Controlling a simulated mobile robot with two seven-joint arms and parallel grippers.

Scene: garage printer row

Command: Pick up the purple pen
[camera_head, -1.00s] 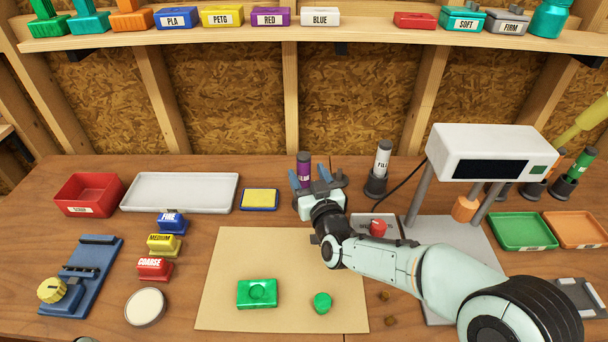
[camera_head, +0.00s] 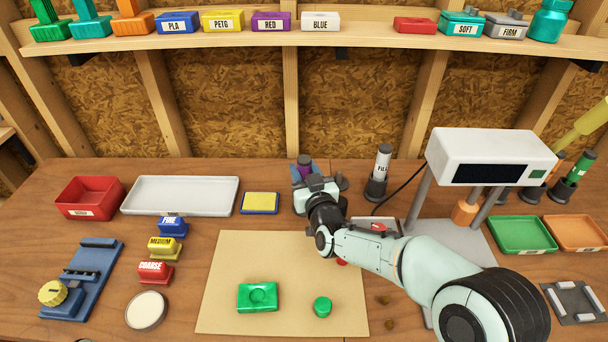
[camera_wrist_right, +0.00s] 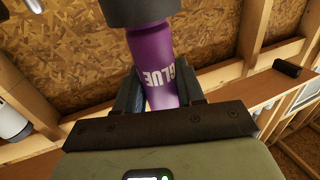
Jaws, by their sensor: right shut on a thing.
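The purple pen (camera_head: 304,163) has a dark cap and stands upright at the back middle of the workbench. In the right wrist view the purple pen (camera_wrist_right: 153,62) shows white lettering, "GLUE". My right gripper (camera_head: 304,174) has its two fingers on either side of the pen and is shut on it. The fingers also show in the right wrist view (camera_wrist_right: 158,98). The pen's lower end is hidden behind the gripper, so I cannot tell whether it is clear of its support. My left gripper is not in view.
A white pen (camera_head: 382,160) stands in a dark holder to the right. A yellow-and-blue pad (camera_head: 260,203) lies to the left. A white-headed machine (camera_head: 490,155) stands at the right. A shelf (camera_head: 350,42) with labelled boxes runs above the bench.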

